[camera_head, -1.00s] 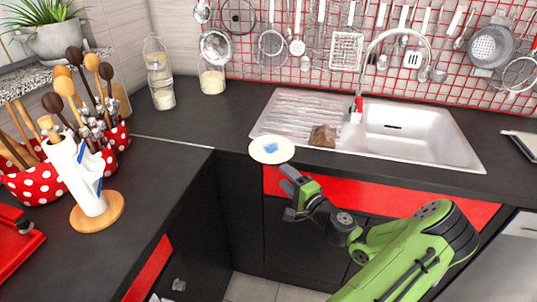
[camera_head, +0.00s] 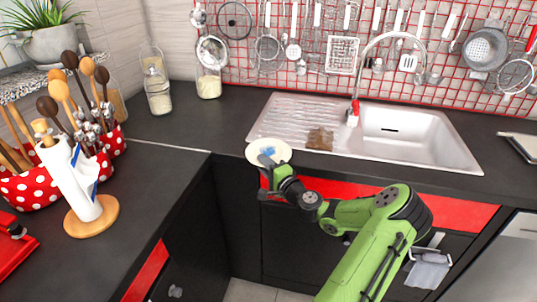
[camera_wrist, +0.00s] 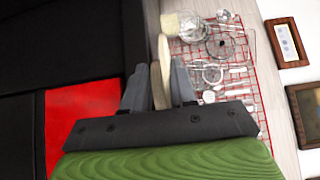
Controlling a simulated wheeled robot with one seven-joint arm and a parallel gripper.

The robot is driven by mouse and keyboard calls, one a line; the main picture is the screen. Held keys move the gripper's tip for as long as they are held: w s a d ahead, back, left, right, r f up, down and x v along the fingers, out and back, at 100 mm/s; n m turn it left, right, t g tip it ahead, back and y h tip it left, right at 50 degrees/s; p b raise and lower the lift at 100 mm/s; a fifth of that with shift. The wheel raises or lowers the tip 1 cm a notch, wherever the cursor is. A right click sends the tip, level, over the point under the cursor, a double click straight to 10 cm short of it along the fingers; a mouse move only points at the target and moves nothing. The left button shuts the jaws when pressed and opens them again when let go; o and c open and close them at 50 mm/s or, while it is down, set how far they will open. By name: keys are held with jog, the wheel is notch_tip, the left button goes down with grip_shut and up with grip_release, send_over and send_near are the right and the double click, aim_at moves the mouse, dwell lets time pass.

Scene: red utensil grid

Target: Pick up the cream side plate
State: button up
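The cream side plate (camera_head: 254,157) lies at the counter's front edge, left of the sink, with a small blue patch or item (camera_head: 268,151) on it. My gripper (camera_head: 266,178) is at the plate's near rim. In the wrist view the plate (camera_wrist: 161,70) shows edge-on between the two fingers of my gripper (camera_wrist: 159,85). One finger is on each side of the rim, and the fingers stand apart. Firm contact with the plate cannot be made out.
The sink (camera_head: 425,140) and a brown item (camera_head: 320,139) on its drainboard are to the right. A paper towel holder (camera_head: 80,185) and spotted utensil pots (camera_head: 30,190) stand at left. Glass jars (camera_head: 158,95) stand behind. The left counter's middle is clear.

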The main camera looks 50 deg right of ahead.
grip_shut()
